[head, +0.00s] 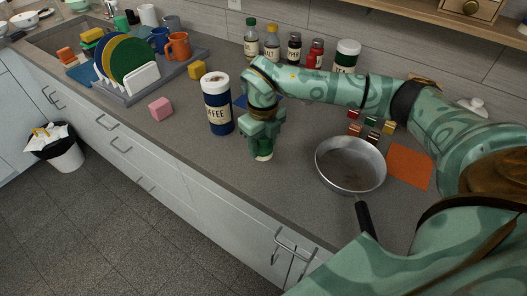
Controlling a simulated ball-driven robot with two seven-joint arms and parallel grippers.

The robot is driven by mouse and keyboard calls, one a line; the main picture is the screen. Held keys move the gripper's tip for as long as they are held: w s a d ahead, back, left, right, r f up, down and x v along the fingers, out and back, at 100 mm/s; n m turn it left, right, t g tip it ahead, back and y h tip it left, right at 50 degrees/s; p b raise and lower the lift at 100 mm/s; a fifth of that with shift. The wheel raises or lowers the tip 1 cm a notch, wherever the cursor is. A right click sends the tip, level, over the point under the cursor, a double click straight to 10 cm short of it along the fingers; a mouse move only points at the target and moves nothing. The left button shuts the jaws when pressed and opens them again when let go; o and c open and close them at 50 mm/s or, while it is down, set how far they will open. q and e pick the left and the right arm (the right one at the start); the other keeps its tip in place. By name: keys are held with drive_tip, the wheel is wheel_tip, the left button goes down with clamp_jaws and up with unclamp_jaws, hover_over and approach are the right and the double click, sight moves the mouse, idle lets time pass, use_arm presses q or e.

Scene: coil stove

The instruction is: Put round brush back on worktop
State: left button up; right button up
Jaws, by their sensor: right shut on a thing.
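My right gripper (263,138) points down over the grey worktop (210,160), between the coffee canister and the frying pan. It is shut on the round brush (263,155), a small piece with a green part and a pale lower end showing below the fingers. The rest of the brush is hidden by the gripper. Its lower end is at or very close to the worktop surface; I cannot tell whether it touches. My left gripper is not in view.
A coffee canister (218,108) stands left of the gripper, and a frying pan (350,168) lies to the right beside an orange mat (409,167). Several bottles line the back wall. A pink sponge (160,109) and a dish rack (150,88) are further left. The worktop's front strip is clear.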

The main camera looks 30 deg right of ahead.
sight(264, 151)
drive_tip(key=shift+w+d+f+b, duration=0.1)
drive_tip(key=shift+d+f+b, duration=0.05)
drive_tip(key=shift+f, duration=0.8)
drive_tip(key=shift+d+f+b, duration=0.1)
drive_tip(key=shift+f+b, duration=0.05)
drive_tip(key=shift+f, duration=0.75)
drive_tip(key=shift+f, duration=0.15)
drive_tip(key=o, duration=0.9)
wheel_tip(264, 151, up, 12)
drive_tip(key=shift+r+p, duration=0.2)
drive_tip(key=shift+p, duration=0.9)
